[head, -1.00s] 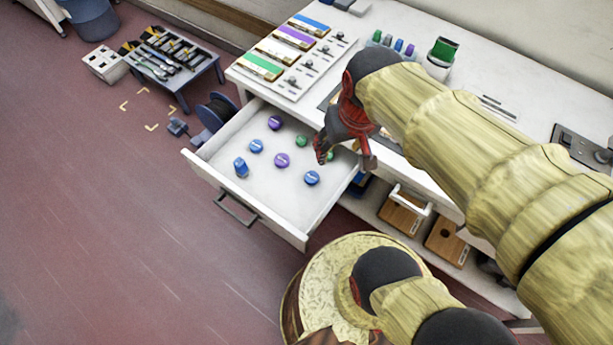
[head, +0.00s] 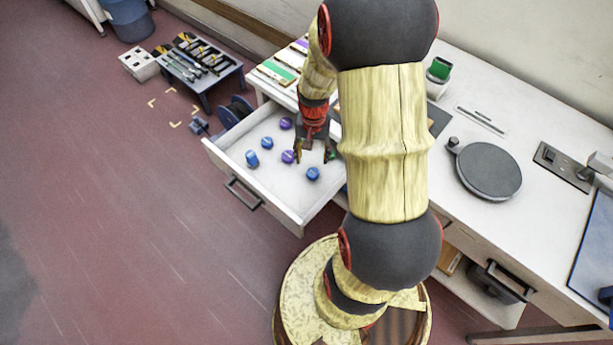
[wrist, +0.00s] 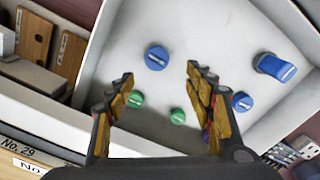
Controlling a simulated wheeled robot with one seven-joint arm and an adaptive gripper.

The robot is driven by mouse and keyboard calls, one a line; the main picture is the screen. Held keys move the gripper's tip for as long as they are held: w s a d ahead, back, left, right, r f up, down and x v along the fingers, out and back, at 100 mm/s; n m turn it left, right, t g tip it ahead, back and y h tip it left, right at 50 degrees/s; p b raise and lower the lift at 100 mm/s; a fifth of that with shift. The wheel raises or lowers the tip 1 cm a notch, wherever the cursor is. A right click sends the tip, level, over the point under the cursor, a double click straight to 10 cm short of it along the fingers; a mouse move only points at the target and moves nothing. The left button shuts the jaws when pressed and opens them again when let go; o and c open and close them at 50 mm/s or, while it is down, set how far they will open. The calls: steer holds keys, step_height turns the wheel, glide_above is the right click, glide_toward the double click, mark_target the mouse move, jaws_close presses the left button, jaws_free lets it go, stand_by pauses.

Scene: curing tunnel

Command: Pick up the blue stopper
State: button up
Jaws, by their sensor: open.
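Three blue pieces lie in the open white drawer (head: 285,200). One is taller (head: 252,158), at the left, and shows at the right of the wrist view (wrist: 274,66). One round blue piece (head: 267,143) lies behind it. Another round blue piece (head: 313,173) lies nearer the drawer's right side and shows in the wrist view (wrist: 157,57) just beyond the space between my fingers. I cannot tell which is the stopper meant. My gripper (head: 313,157) is open and empty, pointing down above the drawer; its fingers (wrist: 160,76) touch none of the blue pieces.
Purple pieces (head: 286,123) (head: 288,156) lie near the blue ones. Two green pieces (wrist: 135,100) (wrist: 178,116) lie close to my fingers. The drawer walls surround them. The desk top (head: 510,125) holds a dark round plate (head: 484,169).

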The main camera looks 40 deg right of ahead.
mark_target(313, 172)
steer(key=f+b, duration=0.1)
steer(key=f, duration=0.1)
steer(key=f+b, duration=0.1)
steer(key=f, duration=0.2)
steer(key=f+b, duration=0.1)
steer(key=f, duration=0.1)
steer(key=shift+s+a+f+b, duration=0.1)
steer(key=shift+s+f+b, duration=0.25)
steer(key=shift+s+b, duration=0.05)
steer(key=shift+r, duration=0.1)
steer(key=c, duration=0.3)
steer(key=c, duration=0.8)
